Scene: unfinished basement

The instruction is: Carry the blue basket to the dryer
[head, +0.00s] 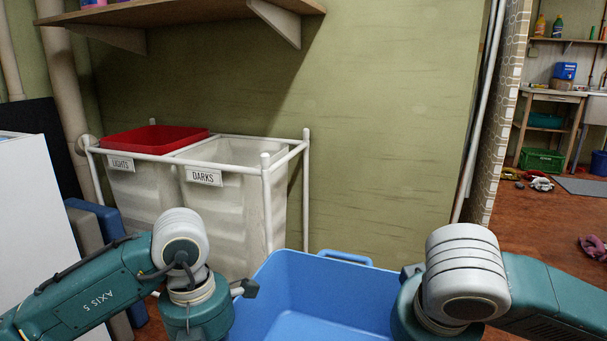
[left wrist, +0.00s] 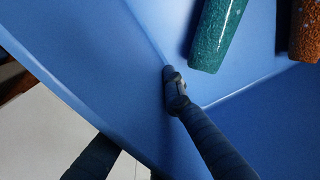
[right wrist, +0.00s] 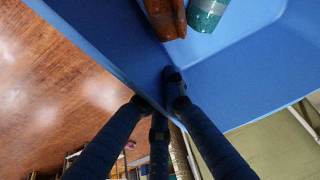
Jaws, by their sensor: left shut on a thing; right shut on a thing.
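The blue basket (head: 312,280) is at the bottom middle of the head view, between my two arms, its near part cut off. My left gripper (left wrist: 150,108) is shut on one of its walls, with one finger inside and the other outside. My right gripper (right wrist: 158,94) is shut on the opposite wall in the same way. In the left wrist view, a speckled green cylinder (left wrist: 217,35) and an orange-brown one (left wrist: 305,30) are in the basket (left wrist: 120,70). The right wrist view also shows two such cylinders. I cannot make out a dryer.
A white-framed hamper marked LIGHTS and DARKS (head: 235,215) stands behind the basket, a red bin (head: 150,139) on it. A white panel (head: 35,235) is at the left. A tiled wall edge (head: 505,110) stands right of the green wall; open brown floor (head: 540,240) lies beyond, with scattered cloths.

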